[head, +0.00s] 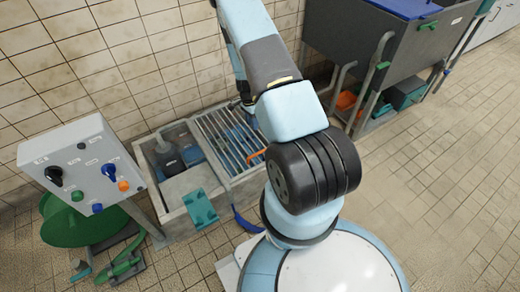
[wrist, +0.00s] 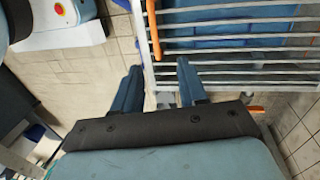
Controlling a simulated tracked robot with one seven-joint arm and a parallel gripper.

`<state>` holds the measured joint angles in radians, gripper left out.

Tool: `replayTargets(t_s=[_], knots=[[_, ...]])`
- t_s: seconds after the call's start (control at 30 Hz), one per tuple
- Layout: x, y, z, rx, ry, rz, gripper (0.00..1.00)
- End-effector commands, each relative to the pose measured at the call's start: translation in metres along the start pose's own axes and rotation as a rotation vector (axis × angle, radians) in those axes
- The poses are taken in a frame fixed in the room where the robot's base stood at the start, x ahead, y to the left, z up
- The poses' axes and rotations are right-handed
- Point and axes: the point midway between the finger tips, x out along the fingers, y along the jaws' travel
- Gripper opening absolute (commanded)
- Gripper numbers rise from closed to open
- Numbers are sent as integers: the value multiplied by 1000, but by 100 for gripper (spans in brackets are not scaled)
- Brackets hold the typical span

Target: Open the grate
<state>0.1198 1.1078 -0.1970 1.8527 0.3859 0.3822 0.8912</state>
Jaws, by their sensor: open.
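The grate (head: 222,143) is a row of pale metal bars lying over part of a grey basin by the wall in the head view. An orange handle (head: 257,154) shows at its right side, partly behind my arm. In the wrist view the grate (wrist: 240,67) fills the upper right, with blue shapes under its bars. An orange bar-shaped handle (wrist: 154,30) lies near its left edge. My gripper (wrist: 157,69) is open and empty, its two dark blue fingers apart, with the handle just beyond the fingertips. I see no contact. My arm largely hides the gripper in the head view.
A grey control box (head: 85,168) with knobs stands left of the basin (head: 172,212). A green reel (head: 80,222) is on the floor below it. A dark grey tank (head: 375,40) stands at the upper right. The tiled floor (head: 445,190) at right is clear.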

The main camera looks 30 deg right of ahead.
Motion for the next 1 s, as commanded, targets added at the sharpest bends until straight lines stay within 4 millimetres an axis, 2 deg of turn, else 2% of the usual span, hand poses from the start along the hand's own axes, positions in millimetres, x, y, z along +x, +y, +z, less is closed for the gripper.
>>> replayTargets(t_s=[0.03, 0.1, 0.47, 1.0], knots=[[14, 3, -2, 15, 2, 11, 42], [25, 6, -5, 33, 5, 19, 42], [61, 10, -8, 52, 7, 29, 42], [150, 13, -8, 51, 7, 29, 42]])
